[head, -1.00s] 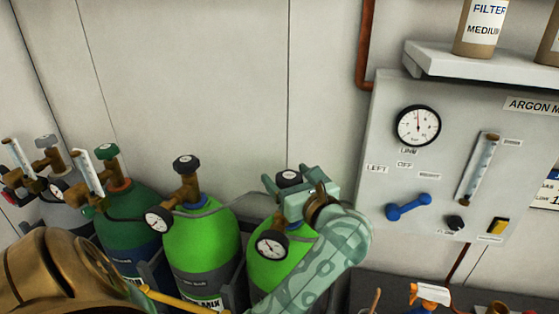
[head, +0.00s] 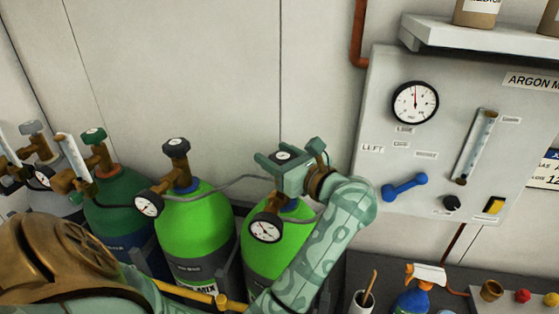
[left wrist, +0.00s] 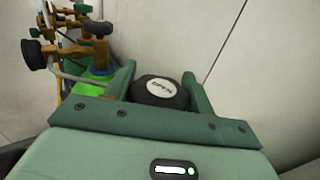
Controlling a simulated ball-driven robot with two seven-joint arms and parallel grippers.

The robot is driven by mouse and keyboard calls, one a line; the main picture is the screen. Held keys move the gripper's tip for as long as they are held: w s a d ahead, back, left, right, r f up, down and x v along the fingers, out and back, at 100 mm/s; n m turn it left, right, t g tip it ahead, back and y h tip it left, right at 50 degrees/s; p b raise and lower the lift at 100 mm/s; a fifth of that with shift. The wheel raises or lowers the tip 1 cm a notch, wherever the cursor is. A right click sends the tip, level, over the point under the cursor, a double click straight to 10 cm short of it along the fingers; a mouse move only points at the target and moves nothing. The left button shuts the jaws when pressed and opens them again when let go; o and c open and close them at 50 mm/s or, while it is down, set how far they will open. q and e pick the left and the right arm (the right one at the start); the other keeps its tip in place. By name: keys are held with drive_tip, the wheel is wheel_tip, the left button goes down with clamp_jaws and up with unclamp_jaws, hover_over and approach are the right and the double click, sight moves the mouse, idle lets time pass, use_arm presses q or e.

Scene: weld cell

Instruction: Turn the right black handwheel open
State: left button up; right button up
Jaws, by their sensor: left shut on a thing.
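The right black handwheel (head: 283,156) tops the valve of the right bright green cylinder (head: 272,262). My left gripper (head: 281,160) is shut on this handwheel, its fingers on either side of the rim. In the left wrist view the black handwheel (left wrist: 160,94), with a white cap label, sits between the two green fingers of my left gripper (left wrist: 158,88). The gripper body hides most of the valve under it. The left black handwheel (head: 175,148) stands free on the neighbouring bright green cylinder (head: 195,235). My right gripper is not in view.
A pressure gauge (head: 265,228) hangs in front of the right cylinder, close to my forearm. A dark green cylinder (head: 118,225) stands farther left. The grey wall panel (head: 385,115) with a blue lever (head: 405,187) is to the right. A spray bottle (head: 413,298) stands below it.

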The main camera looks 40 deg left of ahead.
use_arm(q)
drive_tip(key=shift+f+n+g+b, duration=0.25)
drive_tip(key=shift+n+g+b, duration=0.3)
drive_tip(key=shift+g, duration=0.35)
drive_tip(key=shift+s+r+n+g, duration=0.15)
drive_tip(key=shift+n+g, duration=0.4)
drive_tip(key=shift+g, duration=0.35)
drive_tip(key=shift+r, duration=0.1)
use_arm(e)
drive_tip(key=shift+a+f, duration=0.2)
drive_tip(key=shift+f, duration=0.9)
use_arm(q)
drive_tip(key=o, duration=1)
